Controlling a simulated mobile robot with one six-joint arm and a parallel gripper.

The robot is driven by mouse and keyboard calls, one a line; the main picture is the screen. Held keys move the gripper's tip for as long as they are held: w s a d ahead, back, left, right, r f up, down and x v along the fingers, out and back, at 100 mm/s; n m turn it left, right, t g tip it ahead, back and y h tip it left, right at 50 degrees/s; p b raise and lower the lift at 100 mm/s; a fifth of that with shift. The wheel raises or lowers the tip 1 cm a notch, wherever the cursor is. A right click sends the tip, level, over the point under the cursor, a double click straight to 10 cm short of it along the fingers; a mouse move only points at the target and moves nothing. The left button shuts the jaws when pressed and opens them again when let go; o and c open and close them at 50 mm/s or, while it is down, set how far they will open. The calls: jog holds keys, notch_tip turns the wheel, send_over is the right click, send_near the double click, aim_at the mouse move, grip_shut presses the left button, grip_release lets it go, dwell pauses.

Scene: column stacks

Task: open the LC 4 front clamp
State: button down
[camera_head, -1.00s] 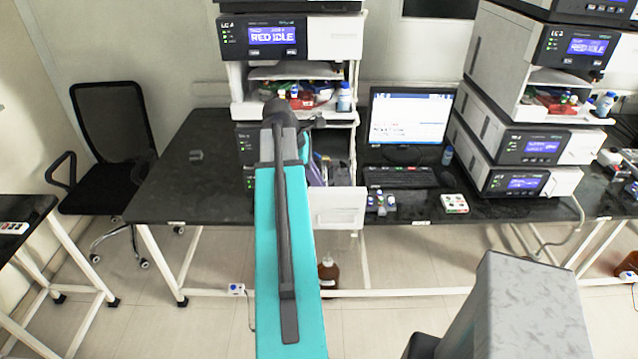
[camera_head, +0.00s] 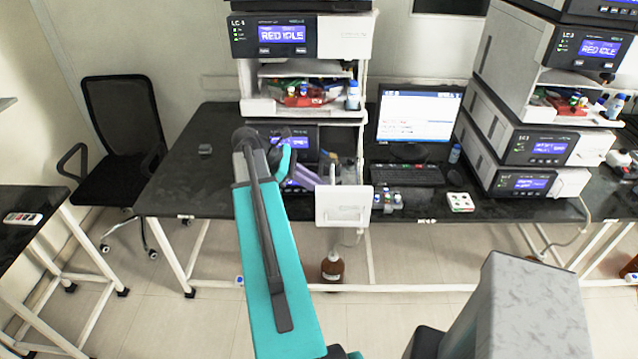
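The LC 4 stack stands on the black bench left of centre, with its top display unit (camera_head: 285,36) reading RED IDLE. Lower in that stack, a white door (camera_head: 343,206) stands open toward me beside a compartment with purple parts (camera_head: 303,177). My teal arm reaches up from the bottom of the head view to this compartment. My wrist covers the left part of the lower units. The front clamp is too small or hidden to pick out.
A shelf (camera_head: 258,106) with bottles and coloured items is above my wrist. A monitor (camera_head: 418,117), keyboard (camera_head: 403,175) and small vials are right of the door. The LC 3 stack (camera_head: 540,145) is further right. The bench (camera_head: 190,185) to the left is mostly clear.

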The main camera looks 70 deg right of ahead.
dwell(0.4)
jog(key=c, duration=1.7)
grip_release()
jog(key=shift+w, duration=0.15)
jog(key=v, duration=1.3)
jog(key=shift+w+a+r+p, duration=0.1)
jog(key=shift+w+a+p, duration=0.1)
jog(key=shift+p, duration=0.1)
jog(key=shift+w, duration=0.1)
